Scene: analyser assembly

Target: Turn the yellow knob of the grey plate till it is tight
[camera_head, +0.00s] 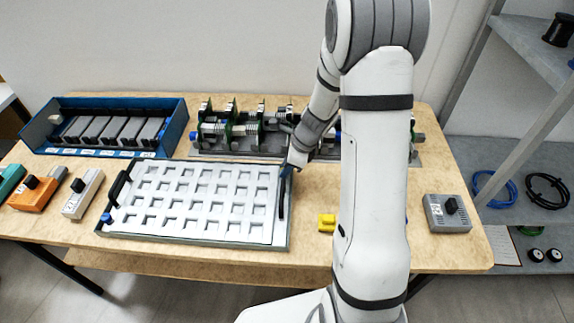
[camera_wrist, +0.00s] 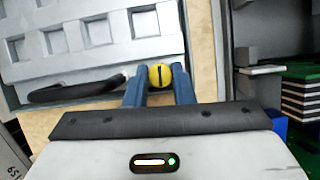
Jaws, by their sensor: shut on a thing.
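The grey plate (camera_head: 199,239) lies on the table under a pale panel with rows of square pockets. It also shows in the wrist view (camera_wrist: 177,20). The yellow knob (camera_wrist: 160,75) has a dark slot line and sits at the plate's corner by a black handle, at the upper right in the head view. My gripper (camera_wrist: 160,82) is shut on the knob, one blue finger on each side. In the head view my gripper (camera_head: 291,167) is small and the knob is hidden. How tight the knob is cannot be seen.
Behind the plate stands a machine (camera_head: 240,130) with green boards and rollers, close to my gripper. A blue crate (camera_head: 180,128) holds grey modules at back left. A yellow block (camera_head: 326,222) and a grey box (camera_head: 447,213) lie to the right.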

